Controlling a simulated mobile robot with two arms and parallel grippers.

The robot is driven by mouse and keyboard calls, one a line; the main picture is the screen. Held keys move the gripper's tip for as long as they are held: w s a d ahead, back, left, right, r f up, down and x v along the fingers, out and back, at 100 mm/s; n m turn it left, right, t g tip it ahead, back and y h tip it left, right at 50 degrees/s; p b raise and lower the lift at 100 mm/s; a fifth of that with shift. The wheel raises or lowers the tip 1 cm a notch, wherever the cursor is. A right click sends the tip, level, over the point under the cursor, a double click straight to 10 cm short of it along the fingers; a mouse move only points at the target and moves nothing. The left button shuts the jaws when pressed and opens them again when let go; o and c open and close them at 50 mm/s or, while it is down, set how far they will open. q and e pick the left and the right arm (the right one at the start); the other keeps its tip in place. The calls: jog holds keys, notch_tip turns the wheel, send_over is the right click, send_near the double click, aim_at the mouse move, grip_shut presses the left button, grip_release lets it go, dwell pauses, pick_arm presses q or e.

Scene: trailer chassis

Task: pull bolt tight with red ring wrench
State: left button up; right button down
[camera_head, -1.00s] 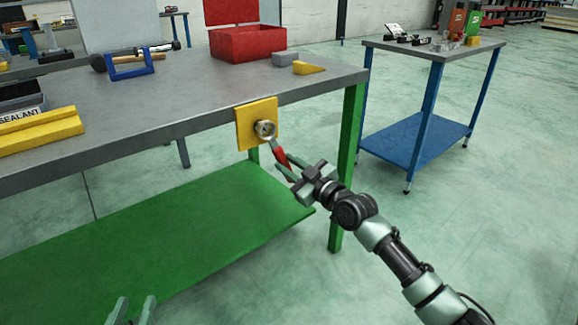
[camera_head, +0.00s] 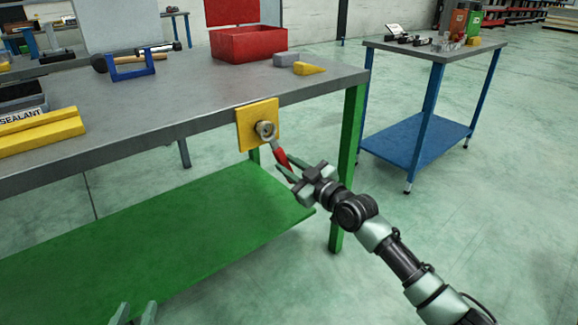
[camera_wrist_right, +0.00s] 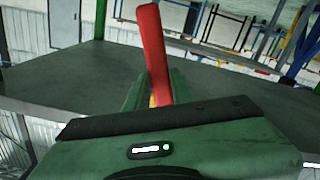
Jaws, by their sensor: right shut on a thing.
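The red ring wrench (camera_head: 281,157) hangs down and to the right from the bolt (camera_head: 265,129) on a yellow plate (camera_head: 243,130) at the table's front edge. Its ring end is at the bolt; I cannot tell how fully it sits around it. My right gripper (camera_head: 287,171) is shut on the red handle. In the right wrist view the red handle (camera_wrist_right: 154,50) stands up between the fingers (camera_wrist_right: 152,88). My left gripper (camera_head: 134,312) shows only its fingertips at the bottom edge, apart and with nothing seen between them.
The grey tabletop (camera_head: 190,90) carries a red box (camera_head: 248,44), a blue frame (camera_head: 130,68), a yellow wedge (camera_head: 308,68) and a yellow block (camera_head: 40,135). A green shelf (camera_head: 180,230) lies below. A green leg (camera_head: 349,160) stands right of the plate. A blue cart (camera_head: 425,135) is behind, with free floor around it.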

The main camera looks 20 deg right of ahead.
pick_arm(q)
jog(key=shift+s+f+g, duration=0.15)
jog(key=shift+f+g, duration=0.25)
jog(key=shift+f, duration=0.2)
pick_arm(e)
jog(key=shift+r, duration=0.1)
dwell(0.7)
pick_arm(q)
jog(key=shift+a+f, duration=0.15)
jog(key=shift+f, duration=0.05)
